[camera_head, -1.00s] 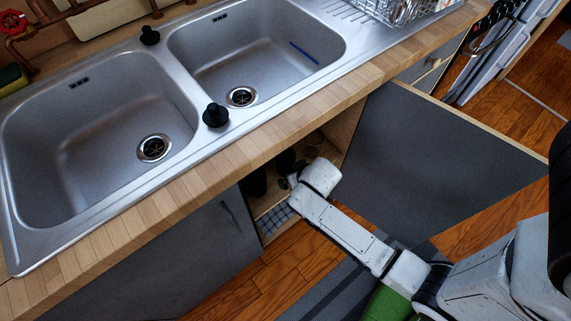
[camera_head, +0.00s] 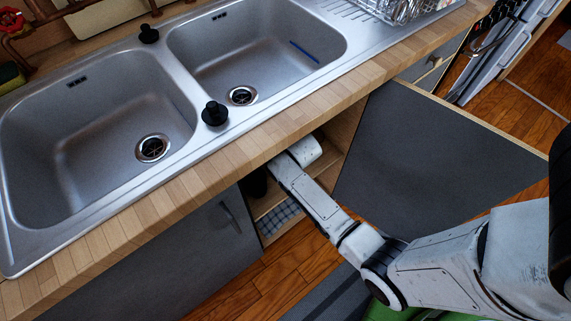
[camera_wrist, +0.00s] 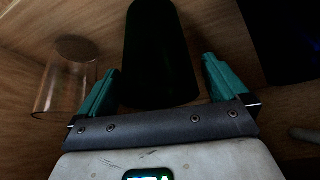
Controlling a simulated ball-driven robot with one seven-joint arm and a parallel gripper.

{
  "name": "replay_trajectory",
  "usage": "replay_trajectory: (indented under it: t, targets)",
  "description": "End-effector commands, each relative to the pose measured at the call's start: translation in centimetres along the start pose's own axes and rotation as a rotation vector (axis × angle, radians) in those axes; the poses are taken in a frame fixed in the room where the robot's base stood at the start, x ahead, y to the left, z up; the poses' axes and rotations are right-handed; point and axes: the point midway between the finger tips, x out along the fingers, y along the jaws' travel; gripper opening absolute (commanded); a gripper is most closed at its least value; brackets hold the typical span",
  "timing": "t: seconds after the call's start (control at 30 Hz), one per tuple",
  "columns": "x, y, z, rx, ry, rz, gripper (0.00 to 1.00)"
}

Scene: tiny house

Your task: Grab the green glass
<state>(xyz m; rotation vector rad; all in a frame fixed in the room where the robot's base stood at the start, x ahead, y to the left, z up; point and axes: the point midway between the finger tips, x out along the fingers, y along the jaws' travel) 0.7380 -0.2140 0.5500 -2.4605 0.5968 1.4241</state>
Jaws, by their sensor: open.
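In the wrist view, a tall, very dark green-black cylinder (camera_wrist: 160,45), which looks like the green glass, stands on the wooden shelf. My gripper (camera_wrist: 159,72) is open, with one teal finger on each side of the cylinder's lower part. Gaps show between the fingers and the cylinder. I cannot tell how deep between the fingers it sits. In the head view, my gripper is hidden inside the cabinet under the counter.
A clear brownish glass (camera_wrist: 62,85) stands just left of the left finger. A dark object (camera_wrist: 285,40) is at upper right. The cabinet door (camera_head: 430,165) stands open right of my arm. The wooden counter edge (camera_head: 190,190) passes above my forearm. A checkered cloth (camera_head: 280,217) lies low in the cabinet.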

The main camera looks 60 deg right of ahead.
Motion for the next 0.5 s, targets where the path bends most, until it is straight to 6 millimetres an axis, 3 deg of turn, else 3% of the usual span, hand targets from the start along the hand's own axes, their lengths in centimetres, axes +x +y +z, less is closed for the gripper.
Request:
replay_trajectory:
  t: [0.13,0.5]
  targets:
    - [-0.03,0.02,0.02,0.0,0.0,0.0,0.99]
    - [-0.04,0.02,0.04,0.0,0.0,0.0,0.64]
